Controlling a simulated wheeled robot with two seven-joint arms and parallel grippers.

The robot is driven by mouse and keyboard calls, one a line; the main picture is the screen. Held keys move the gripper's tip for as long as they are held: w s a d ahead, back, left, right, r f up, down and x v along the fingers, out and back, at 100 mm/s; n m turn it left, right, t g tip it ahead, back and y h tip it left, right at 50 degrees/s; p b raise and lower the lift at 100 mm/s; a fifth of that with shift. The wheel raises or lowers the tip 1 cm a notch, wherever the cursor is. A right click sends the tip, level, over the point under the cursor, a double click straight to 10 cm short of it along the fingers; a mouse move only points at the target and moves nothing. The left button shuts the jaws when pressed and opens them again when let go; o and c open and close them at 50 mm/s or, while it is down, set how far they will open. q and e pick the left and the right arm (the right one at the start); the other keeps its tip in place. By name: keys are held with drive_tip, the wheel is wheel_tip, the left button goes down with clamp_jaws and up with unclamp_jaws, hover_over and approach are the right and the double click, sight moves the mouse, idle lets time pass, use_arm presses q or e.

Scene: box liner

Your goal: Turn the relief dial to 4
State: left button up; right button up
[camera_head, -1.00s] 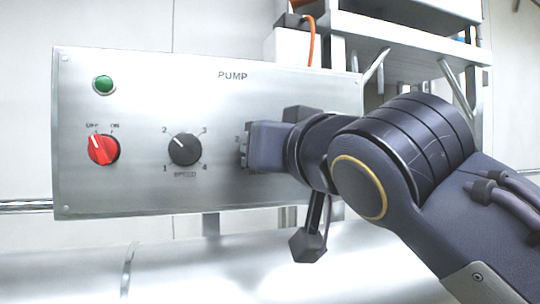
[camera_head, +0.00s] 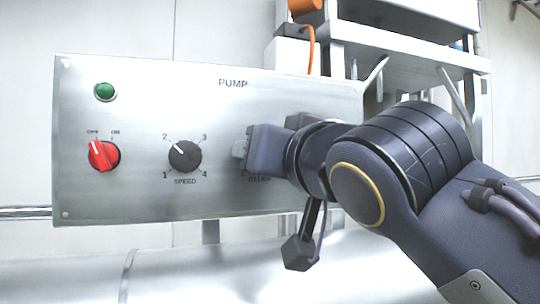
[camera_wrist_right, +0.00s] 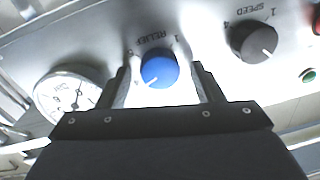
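The steel pump panel (camera_head: 120,190) faces me. In the right wrist view, which shows the panel roughly upside down, the blue relief dial (camera_wrist_right: 160,68) sits between the fingers of my right gripper (camera_wrist_right: 163,85). The fingers are open, with a visible gap on each side of the dial. The dial's white pointer aims to the lower left there, roughly the direction of 3 on the speed dial's scale. A 1 is readable above the dial; the other numerals are hidden or unclear. In the head view my right gripper (camera_head: 242,148) hides the relief dial. My left gripper is not in view.
The black speed dial (camera_head: 185,156) points near 2. The red switch (camera_head: 104,155) points toward OFF, below a green lamp (camera_head: 105,91). A round gauge (camera_wrist_right: 66,90) is beside the relief dial in the wrist view. A shelf (camera_head: 410,50) stands behind at right.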

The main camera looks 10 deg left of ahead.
drive_tip(key=b+v, duration=0.1)
drive_tip(key=v, duration=0.6)
drive_tip(key=shift+s+d, duration=0.25)
drive_tip(key=shift+s, duration=0.05)
